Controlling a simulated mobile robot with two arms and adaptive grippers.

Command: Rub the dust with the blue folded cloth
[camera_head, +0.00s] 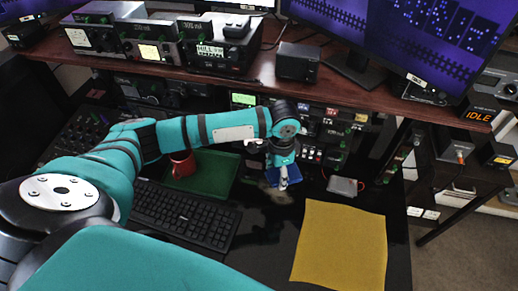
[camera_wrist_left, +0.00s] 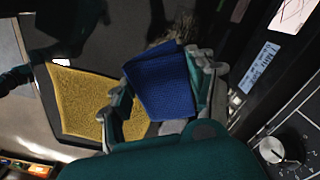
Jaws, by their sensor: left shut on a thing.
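My left gripper (camera_head: 283,181) points down over the black desk, right of the keyboard, and is shut on the blue folded cloth (camera_head: 296,182). In the left wrist view the blue cloth (camera_wrist_left: 160,85) sits between the two fingers, with its folded layers facing the camera. A faint grey-brown dust patch (camera_head: 281,198) lies on the desk at the cloth's near edge. It also shows beyond the cloth in the left wrist view (camera_wrist_left: 168,40), partly hidden by it. I cannot tell whether the cloth touches the desk. My right gripper is not in view.
A yellow mat (camera_head: 340,246) lies to the right. A black keyboard (camera_head: 186,215), a green mat (camera_head: 215,173) and a red mug (camera_head: 183,164) are to the left. A small grey box (camera_head: 345,187) stands right of the cloth. Rack equipment and a shelf (camera_head: 200,78) rise behind.

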